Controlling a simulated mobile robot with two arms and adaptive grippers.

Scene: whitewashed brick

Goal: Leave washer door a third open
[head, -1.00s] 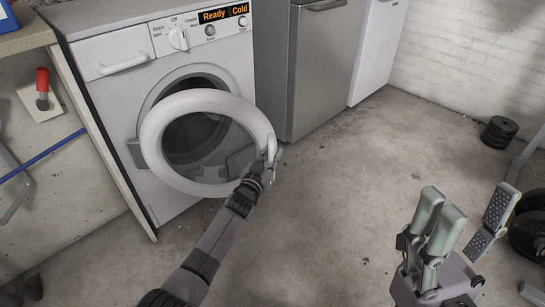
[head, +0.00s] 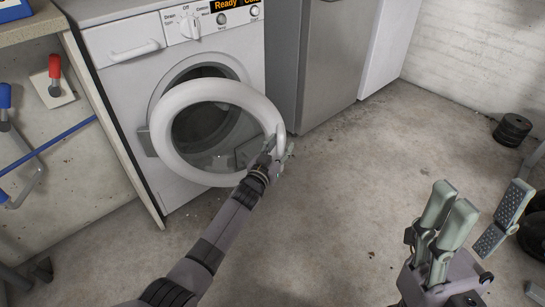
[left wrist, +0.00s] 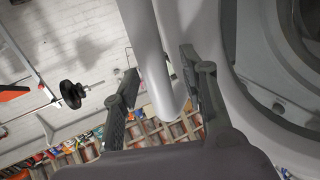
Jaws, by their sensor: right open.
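The white washer (head: 110,85) stands at the left in the head view. Its round door (head: 178,165), a white ring with a dark window, stands partly open, swung out from the drum opening. The door's handle (head: 281,137) is on its right rim. My left gripper (head: 279,151) is at this handle with its fingers apart. In the left wrist view the handle (left wrist: 158,75) lies between the two fingers (left wrist: 158,85), with a gap visible on the left finger's side. My right gripper (head: 477,222) is open and empty at the lower right, far from the washer.
A grey appliance (head: 325,60) and a white one (head: 382,45) stand right of the washer. Black weight plates (head: 512,130) lie at the right. The concrete floor (head: 345,190) between is clear.

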